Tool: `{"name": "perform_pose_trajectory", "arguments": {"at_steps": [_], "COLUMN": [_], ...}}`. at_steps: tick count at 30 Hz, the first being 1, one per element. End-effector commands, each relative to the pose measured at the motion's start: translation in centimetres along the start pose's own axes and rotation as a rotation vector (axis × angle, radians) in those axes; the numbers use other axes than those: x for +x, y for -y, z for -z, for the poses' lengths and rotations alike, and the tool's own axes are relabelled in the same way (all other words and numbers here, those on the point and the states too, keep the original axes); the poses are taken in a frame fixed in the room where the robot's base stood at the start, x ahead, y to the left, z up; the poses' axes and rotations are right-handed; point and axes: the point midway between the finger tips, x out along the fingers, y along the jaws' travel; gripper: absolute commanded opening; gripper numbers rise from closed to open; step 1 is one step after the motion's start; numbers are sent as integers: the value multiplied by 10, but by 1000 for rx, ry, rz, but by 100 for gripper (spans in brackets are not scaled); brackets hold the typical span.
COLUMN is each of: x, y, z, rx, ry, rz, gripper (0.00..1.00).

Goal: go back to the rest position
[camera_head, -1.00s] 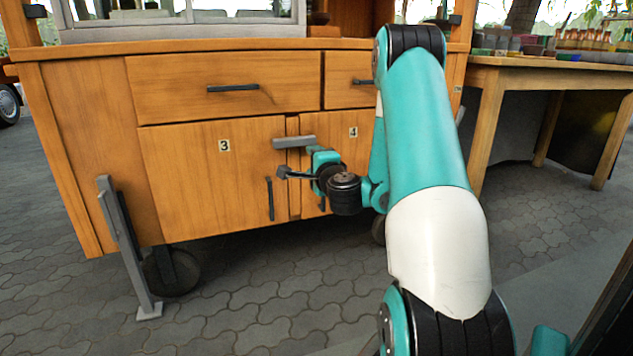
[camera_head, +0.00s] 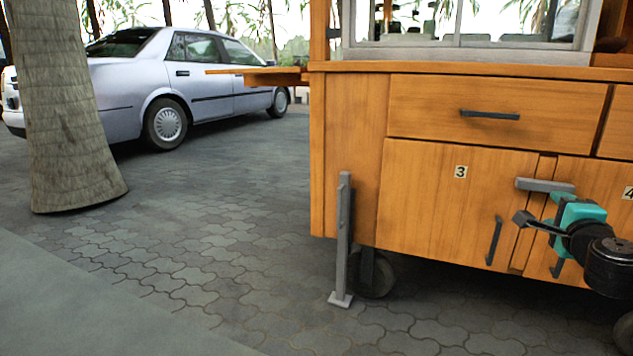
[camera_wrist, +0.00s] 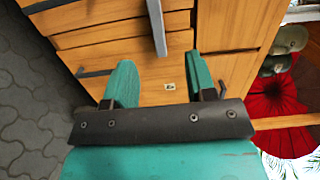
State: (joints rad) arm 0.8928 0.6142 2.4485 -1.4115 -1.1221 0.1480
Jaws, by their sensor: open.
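My gripper (camera_head: 533,202) is in front of the wooden cart (camera_head: 345,150), beside the doors marked 3 and 4. Its two fingers are apart and nothing is between them. Most of my arm is outside the head view at the right edge. In the wrist view, my gripper's teal fingers (camera_wrist: 161,82) are spread in front of the cart's wooden fronts. I cannot tell whether they touch the cart.
The cart has a drawer (camera_head: 490,112), a grey prop leg (camera_head: 343,240) and a wheel (camera_head: 372,275). A palm trunk (camera_head: 68,110) and a silver car (camera_head: 200,85) stand at left. Paving between them is clear. A red umbrella (camera_wrist: 275,110) shows in the wrist view.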

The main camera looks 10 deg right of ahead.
Motion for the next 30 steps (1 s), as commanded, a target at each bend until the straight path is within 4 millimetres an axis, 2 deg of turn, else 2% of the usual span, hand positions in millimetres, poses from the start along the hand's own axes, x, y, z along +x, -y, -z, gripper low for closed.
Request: {"name": "perform_pose_trajectory", "arguments": {"at_steps": [1,2,4,6,8,9,11,12,14,15,18,21,24,30], "x": [0,-1,-9,-26,-46,-63,-94,-117,-158,-186,-250,-298,-333,-384], "y": [19,28,50,71,87,96,109,117,128,134,146,155,165,192], "z": [-25,-42,-90,-142,-184,-210,-246,-267,-293,-305,-316,-309,-294,-252], "rx": [-36,-62,-142,-238,-326,-390,-494,-569,-692,-780,-998,-1177,-1331,-1596], "ry": [80,139,303,488,648,757,925,1037,1211,1324,1570,1742,1868,2041], "rz": [9,12,19,24,28,29,30,30,25,19,-6,-39,-76,-163], "gripper": [51,51,51,51,51,51,51,51,51,51,51,51,51,51]}}
